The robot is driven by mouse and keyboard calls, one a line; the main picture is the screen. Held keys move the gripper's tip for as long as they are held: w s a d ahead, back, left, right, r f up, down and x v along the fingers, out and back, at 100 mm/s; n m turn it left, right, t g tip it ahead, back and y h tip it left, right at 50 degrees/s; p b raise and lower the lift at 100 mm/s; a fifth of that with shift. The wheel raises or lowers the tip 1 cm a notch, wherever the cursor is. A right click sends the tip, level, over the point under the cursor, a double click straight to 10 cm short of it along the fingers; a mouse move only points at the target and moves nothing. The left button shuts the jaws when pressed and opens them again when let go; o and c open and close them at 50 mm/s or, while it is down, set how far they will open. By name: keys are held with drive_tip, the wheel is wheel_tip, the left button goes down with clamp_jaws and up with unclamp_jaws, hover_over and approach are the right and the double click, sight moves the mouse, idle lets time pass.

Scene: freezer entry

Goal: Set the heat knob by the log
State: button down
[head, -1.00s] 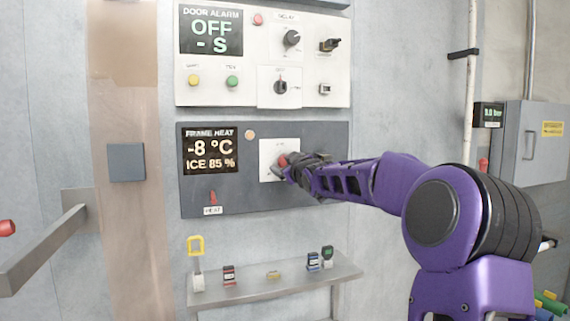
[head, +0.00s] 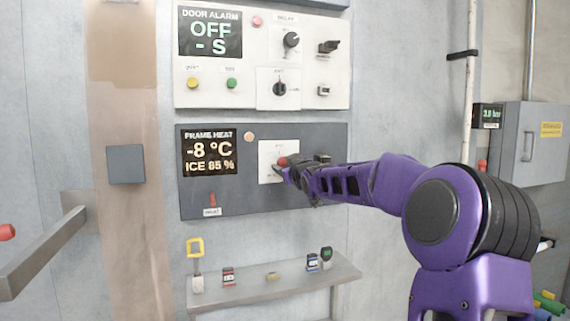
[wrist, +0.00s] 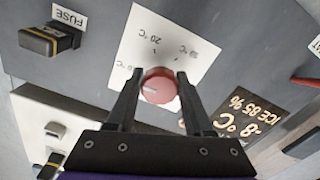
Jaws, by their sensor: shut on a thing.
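The red heat knob (wrist: 158,85) sits on a white dial plate (wrist: 135,40) with temperature marks, seen upside down in the wrist view. My gripper (wrist: 160,95) is shut on the knob, with one dark finger on each side. In the head view my gripper (head: 284,170) reaches the dial plate from the right and hides part of the knob (head: 282,161). The frame heat display (head: 209,152) to the left reads -8 °C and ICE 85 %. No log is clearly visible.
A red switch labelled HEAT (head: 212,200) is below the display. The door alarm panel (head: 263,55) is above. A black fuse switch (wrist: 48,40) is beside the dial. A shelf (head: 245,290) below holds several small items.

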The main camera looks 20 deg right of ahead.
drive_tip(key=m+p, duration=0.1)
drive_tip(key=m, duration=0.8)
drive_tip(key=shift+a+m, duration=0.1)
drive_tip(key=shift+m, duration=0.2)
drive_tip(key=shift+r+m+b, duration=0.1)
drive_tip(key=shift+m+b, duration=0.55)
drive_tip(key=shift+m, duration=0.55)
drive_tip(key=shift+c, duration=1.4)
unclamp_jaws()
